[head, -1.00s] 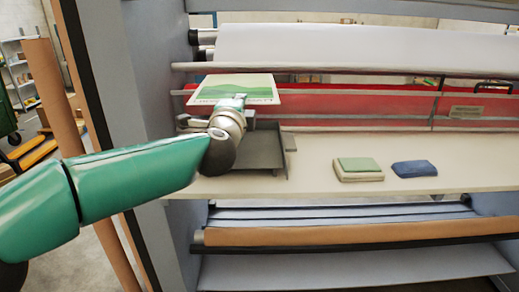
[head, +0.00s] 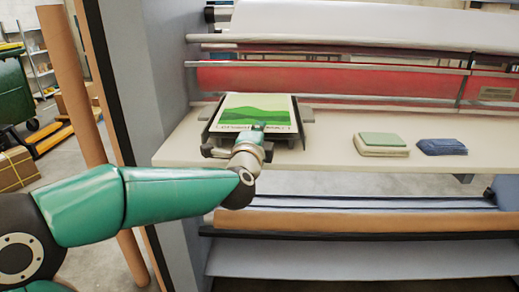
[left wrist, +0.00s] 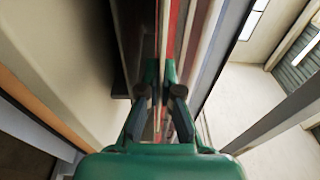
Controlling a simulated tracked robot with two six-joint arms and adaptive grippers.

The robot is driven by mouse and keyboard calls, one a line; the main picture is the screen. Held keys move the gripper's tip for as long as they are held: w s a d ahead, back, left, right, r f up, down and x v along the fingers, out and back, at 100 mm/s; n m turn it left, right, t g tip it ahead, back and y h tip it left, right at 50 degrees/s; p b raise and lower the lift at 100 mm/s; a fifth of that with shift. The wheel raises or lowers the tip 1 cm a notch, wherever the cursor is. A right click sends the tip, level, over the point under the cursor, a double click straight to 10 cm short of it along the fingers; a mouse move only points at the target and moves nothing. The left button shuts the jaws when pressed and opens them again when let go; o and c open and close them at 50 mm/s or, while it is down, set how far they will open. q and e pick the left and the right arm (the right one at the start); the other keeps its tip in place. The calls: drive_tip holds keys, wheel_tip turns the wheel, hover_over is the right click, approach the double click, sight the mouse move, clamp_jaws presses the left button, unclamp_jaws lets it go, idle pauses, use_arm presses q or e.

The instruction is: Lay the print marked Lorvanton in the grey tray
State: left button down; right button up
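The print (head: 258,107) is a pale sheet with green hills and lettering along its near edge, which the gripper partly covers. It lies over the dark grey tray (head: 299,128), between its side walls; I cannot tell whether it touches the tray floor. My left gripper (head: 258,128) is at the middle of the print's near edge. In the left wrist view its fingers (left wrist: 159,75) are close together on the thin edge of the print. My right gripper is in neither view.
The tray stands on a cream table (head: 335,130) in front of the laminator's rollers. A green and cream stack of pads (head: 382,143) and a blue cloth-like pad (head: 442,147) lie to the right. A grey side panel (head: 150,80) stands at the left. The table between tray and pads is clear.

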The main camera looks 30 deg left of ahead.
use_arm(q)
drive_tip(key=shift+f+b, duration=0.45)
drive_tip(key=shift+f, duration=1.45)
drive_tip(key=c, duration=1.3)
unclamp_jaws()
